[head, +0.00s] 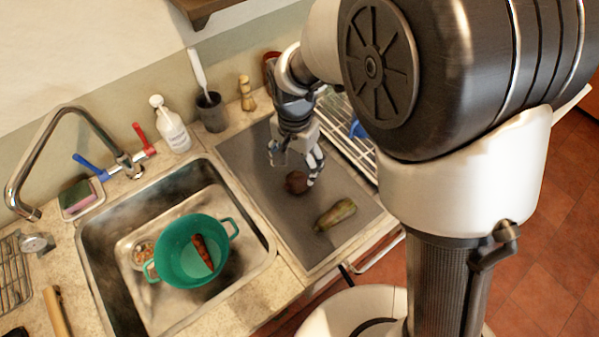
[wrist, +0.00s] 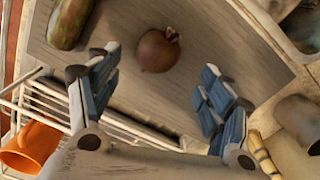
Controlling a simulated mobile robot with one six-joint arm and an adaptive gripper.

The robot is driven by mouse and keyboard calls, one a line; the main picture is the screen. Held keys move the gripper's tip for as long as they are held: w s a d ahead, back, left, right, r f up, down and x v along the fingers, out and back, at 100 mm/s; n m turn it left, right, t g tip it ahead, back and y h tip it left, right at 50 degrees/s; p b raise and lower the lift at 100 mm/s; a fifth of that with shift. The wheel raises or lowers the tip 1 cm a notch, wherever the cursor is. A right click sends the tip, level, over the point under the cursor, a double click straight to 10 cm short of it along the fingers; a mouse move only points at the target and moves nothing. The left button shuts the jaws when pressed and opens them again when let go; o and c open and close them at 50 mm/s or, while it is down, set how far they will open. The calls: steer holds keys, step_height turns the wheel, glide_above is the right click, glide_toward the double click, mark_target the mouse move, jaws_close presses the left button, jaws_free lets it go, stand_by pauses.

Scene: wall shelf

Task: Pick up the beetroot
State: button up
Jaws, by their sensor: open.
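The beetroot (head: 296,182) is a round, dark brown-red root lying on the grey drain board (head: 250,205) right of the sink. In the wrist view the beetroot (wrist: 157,52) lies ahead of the fingertips, roughly midway between them, with a short stub on its upper right. My gripper (head: 294,165) points down over the board, close to the beetroot. In the wrist view my gripper (wrist: 148,70) has its two blue-padded fingers spread wide with nothing between the pads. No contact with the beetroot shows.
A green-brown cucumber-like vegetable (head: 335,214) lies near the beetroot on the board. A white wire rack (head: 347,130) stands at the board's far right. The sink (head: 262,250) holds a green colander (head: 190,280) with a carrot (head: 202,252). A dark cup (head: 211,112) stands behind.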

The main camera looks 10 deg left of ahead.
mark_target(297, 176)
step_height(297, 176, down, 8)
steer(key=b, duration=0.3)
steer(key=shift+d+r, duration=0.1)
steer(key=shift+d, duration=0.05)
steer(key=shift+s+r, duration=0.1)
steer(key=c, duration=1.2)
